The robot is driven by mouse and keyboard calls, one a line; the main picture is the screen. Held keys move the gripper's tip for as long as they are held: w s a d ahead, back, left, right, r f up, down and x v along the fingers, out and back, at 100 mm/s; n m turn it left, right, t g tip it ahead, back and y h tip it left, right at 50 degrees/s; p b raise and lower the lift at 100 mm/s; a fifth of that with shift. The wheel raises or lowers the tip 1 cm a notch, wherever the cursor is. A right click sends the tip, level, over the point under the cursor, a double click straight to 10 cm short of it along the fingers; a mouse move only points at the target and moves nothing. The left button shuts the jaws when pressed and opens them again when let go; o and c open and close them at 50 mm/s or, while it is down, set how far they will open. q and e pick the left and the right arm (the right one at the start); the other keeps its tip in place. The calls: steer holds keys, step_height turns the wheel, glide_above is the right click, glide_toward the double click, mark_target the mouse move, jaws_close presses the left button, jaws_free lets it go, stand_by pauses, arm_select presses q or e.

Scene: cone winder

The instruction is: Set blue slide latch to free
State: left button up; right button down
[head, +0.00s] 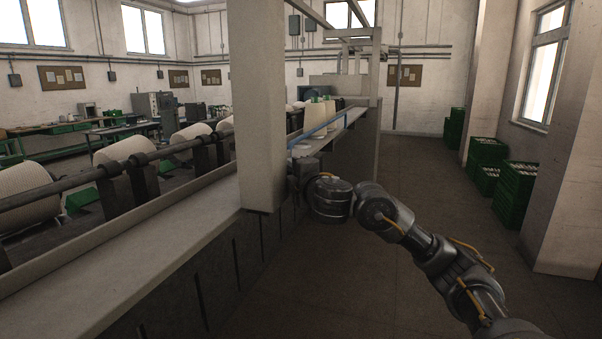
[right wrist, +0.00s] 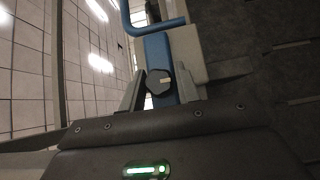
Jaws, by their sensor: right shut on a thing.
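The blue slide latch (right wrist: 157,50) shows in the right wrist view as a flat blue bar on a grey block, with a dark faceted knob (right wrist: 159,83) bearing a pale mark. My right gripper (right wrist: 160,90) has one grey finger on each side of the knob and is shut on it. In the head view my right gripper (head: 303,172) is at the machine's side, just right of the pale pillar. The latch cannot be made out there; the gripper covers that spot. My left gripper is in neither view.
A pale pillar (head: 255,100) stands close left of my right gripper. A blue rail (head: 322,129) runs along the machine edge behind it, near pale cones (head: 315,113). Green crates (head: 515,190) stand at the right wall. The floor aisle (head: 420,185) between is clear.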

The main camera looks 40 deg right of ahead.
steer(key=shift+a+f, duration=0.15)
steer(key=shift+a, duration=0.05)
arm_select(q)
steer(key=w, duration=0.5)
arm_select(e)
steer(key=c, duration=1.1)
jaws_free()
steer(key=shift+a, duration=0.1)
steer(key=shift+c, duration=0.2)
steer(key=shift+s+d, duration=0.2)
steer(key=shift+s+r, duration=0.2)
steer(key=shift+s, duration=0.05)
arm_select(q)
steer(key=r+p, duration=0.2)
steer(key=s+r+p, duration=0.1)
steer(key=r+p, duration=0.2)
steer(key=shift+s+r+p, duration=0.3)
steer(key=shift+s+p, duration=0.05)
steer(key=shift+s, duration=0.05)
arm_select(e)
steer(key=s+a, duration=0.2)
steer(key=s, duration=0.8)
steer(key=shift+w+f, duration=0.1)
steer(key=shift+f, duration=0.05)
